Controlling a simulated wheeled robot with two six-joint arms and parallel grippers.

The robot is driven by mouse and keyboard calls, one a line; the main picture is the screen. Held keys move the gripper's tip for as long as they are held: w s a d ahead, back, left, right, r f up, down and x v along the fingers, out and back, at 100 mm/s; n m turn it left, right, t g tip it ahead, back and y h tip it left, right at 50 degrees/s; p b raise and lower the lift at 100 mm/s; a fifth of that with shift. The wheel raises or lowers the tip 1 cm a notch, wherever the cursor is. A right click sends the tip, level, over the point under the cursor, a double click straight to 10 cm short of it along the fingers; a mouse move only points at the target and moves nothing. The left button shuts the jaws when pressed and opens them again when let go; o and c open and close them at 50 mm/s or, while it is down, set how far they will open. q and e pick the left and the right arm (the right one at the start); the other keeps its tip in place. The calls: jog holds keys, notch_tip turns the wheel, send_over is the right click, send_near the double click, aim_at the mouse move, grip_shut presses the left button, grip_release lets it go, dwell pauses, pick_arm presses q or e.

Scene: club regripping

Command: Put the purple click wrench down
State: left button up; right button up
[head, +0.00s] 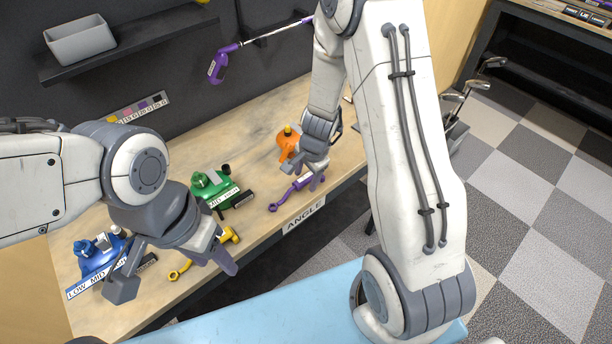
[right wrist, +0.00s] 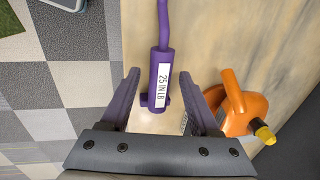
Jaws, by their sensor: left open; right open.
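The purple click wrench (head: 292,190) lies at the front edge of the wooden bench, its ring end toward the left in the head view. In the right wrist view, its handle (right wrist: 161,78) carries a white "25 IN LB" label. My right gripper (head: 304,176) is open, with one finger on each side of the handle end and visible gaps between. In the right wrist view its fingers (right wrist: 162,100) flank the handle. My left gripper (head: 172,276) is open and empty above the bench's left part, near a yellow wrench (head: 228,236).
An orange tool (head: 287,143) stands close beside my right gripper. A green holder (head: 211,188) and a blue holder (head: 97,256) stand further left. Another purple-handled tool (head: 218,68) hangs on the wall. The bench's back middle is clear.

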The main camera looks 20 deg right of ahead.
notch_tip(320, 180, up, 10)
jog(key=s+p, duration=0.2)
jog(key=p, duration=0.4)
jog(key=s+a+r+n, duration=0.4)
jog(key=a+r+n, duration=0.2)
jog(key=a, duration=0.1)
jog(key=s+a+r+n+g, duration=0.1)
jog(key=s+a+r+n, duration=0.3)
jog(key=s+n, duration=0.45)
jog(key=s+a+r+n+g, duration=0.1)
jog(key=s+a+r+n, duration=0.25)
jog(key=s+n, duration=0.45)
jog(key=f+b, duration=0.1)
jog(key=f+m+b, duration=0.1)
jog(key=b, duration=0.1)
jog(key=s+f+b, duration=0.1)
jog(key=b, duration=0.1)
jog(key=shift+d+f, duration=0.25)
jog(key=shift+f, duration=0.15)
